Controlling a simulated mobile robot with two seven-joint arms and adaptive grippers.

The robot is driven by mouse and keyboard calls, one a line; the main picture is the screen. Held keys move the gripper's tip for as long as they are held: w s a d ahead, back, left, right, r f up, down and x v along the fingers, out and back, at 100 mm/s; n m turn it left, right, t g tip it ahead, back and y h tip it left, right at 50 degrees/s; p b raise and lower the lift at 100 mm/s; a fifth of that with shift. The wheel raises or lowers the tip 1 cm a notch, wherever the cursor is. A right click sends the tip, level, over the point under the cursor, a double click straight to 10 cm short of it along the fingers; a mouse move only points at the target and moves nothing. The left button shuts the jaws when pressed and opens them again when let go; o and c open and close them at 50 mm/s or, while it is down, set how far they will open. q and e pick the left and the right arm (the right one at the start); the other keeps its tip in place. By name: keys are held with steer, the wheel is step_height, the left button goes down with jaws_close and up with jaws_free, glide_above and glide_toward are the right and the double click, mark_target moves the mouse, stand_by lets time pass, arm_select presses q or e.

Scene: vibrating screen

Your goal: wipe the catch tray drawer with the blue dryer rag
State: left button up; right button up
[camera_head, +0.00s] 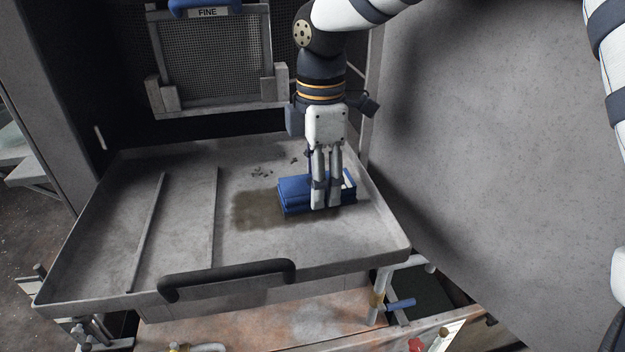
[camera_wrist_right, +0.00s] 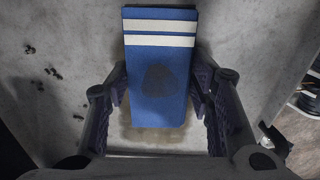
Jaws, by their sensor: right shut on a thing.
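The catch tray drawer (camera_head: 180,235) is pulled out and empty apart from the rag and marks on its floor. The blue dryer rag (camera_head: 296,195) is folded into a thick pad and lies in the right part of the drawer. My right gripper (camera_head: 326,204) points down and is shut on the rag. In the right wrist view the rag (camera_wrist_right: 160,65) shows two white stripes and a dark damp patch, with my right gripper's fingers (camera_wrist_right: 160,95) on either side. A brown wet stain (camera_head: 255,212) spreads left of the rag. My left gripper is not in view.
Small dark crumbs (camera_head: 262,172) lie behind the stain. Two raised ribs run across the drawer's left half. A black handle (camera_head: 228,278) is on the front wall. A mesh screen marked FINE (camera_head: 210,55) stands behind, and a grey panel (camera_head: 500,150) rises at right.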

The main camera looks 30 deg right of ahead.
steer(key=o, duration=0.7)
steer(key=shift+o, duration=0.2)
steer(key=shift+r, duration=0.4)
steer(key=c, duration=0.8)
steer(key=shift+a, duration=0.15)
